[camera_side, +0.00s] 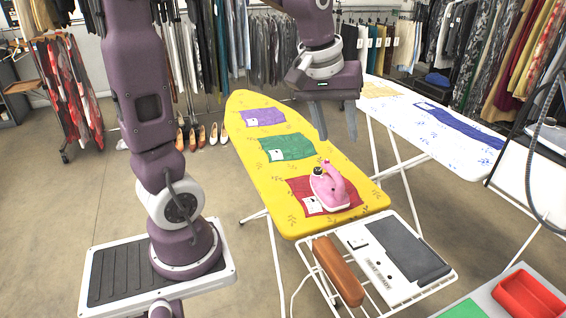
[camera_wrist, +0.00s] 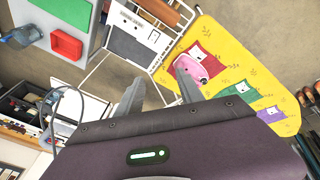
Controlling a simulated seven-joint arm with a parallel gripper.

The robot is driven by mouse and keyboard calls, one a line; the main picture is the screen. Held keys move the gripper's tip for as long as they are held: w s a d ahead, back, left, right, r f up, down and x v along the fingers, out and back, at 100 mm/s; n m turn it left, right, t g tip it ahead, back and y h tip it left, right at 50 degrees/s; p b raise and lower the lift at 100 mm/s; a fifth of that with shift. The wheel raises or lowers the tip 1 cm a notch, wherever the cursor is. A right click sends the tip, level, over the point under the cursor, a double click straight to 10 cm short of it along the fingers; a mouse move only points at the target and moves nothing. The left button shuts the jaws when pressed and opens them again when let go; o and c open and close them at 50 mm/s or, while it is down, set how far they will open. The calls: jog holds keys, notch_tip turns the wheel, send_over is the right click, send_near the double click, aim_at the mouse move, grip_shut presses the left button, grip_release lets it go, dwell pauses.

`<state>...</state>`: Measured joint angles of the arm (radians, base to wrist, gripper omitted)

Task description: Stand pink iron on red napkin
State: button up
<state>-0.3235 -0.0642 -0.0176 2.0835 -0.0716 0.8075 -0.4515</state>
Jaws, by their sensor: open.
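The pink iron (camera_side: 328,190) rests on the red napkin (camera_side: 298,188), near the front end of the yellow ironing board (camera_side: 255,112). It looks to be flat on its soleplate, with its handle up. In the wrist view the iron (camera_wrist: 191,70) covers part of the red napkin (camera_wrist: 212,66). My gripper (camera_side: 336,120) is open and empty, above and behind the iron, clear of it. In the wrist view my gripper (camera_wrist: 160,82) has its fingers apart, with the iron beyond the right fingertip.
A green napkin (camera_side: 287,147) and a purple napkin (camera_side: 264,117) lie farther up the board. A white rack (camera_side: 390,292) with a brown wooden piece (camera_side: 338,271) adjoins the front end. A white-and-blue board (camera_side: 455,160) stands at right. A red tray (camera_side: 530,294) is at lower right.

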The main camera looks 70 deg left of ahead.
jog(key=s+d+m+t, duration=0.1)
jog(key=s+d+m, duration=0.3)
jog(key=s, duration=0.4)
jog(key=s+d+m+t, duration=0.1)
jog(key=s+d+m, duration=0.3)
jog(key=s, duration=0.5)
jog(key=shift+d+r+m+h, duration=0.2)
jog(key=shift+d+m+h, duration=0.1)
jog(key=shift+m, duration=0.3)
jog(key=shift+w+a, duration=0.1)
